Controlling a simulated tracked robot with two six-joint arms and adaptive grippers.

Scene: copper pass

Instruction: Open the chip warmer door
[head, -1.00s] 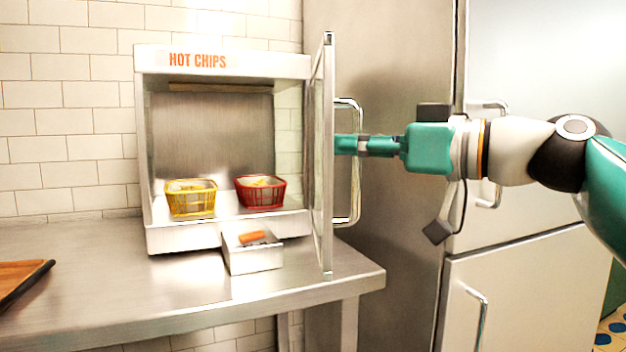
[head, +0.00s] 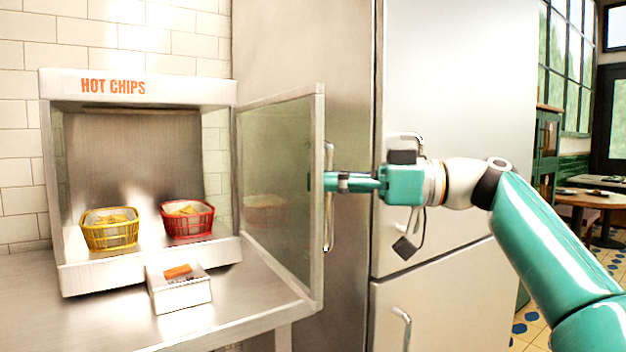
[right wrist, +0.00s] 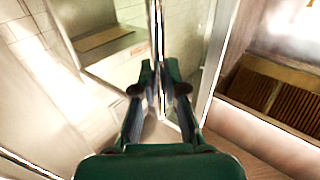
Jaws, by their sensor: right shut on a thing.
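The chip warmer (head: 140,87), a steel cabinet marked HOT CHIPS, stands on the counter in the head view. Its framed glass door (head: 280,170) is hinged on the right and stands wide open, swung out toward me. The upright bar handle (head: 328,235) is on the door's outer side. My right gripper (head: 331,181) reaches from the right and is shut on this handle. In the right wrist view, the fingers (right wrist: 160,72) close around the bright bar, their exact contact partly hidden. My left gripper is not in view.
A yellow basket (head: 110,234) and a red basket (head: 188,222) of chips sit inside the warmer. A small box (head: 182,294) with an orange item on top stands in front. A tall steel fridge (head: 450,100) stands close behind my right arm.

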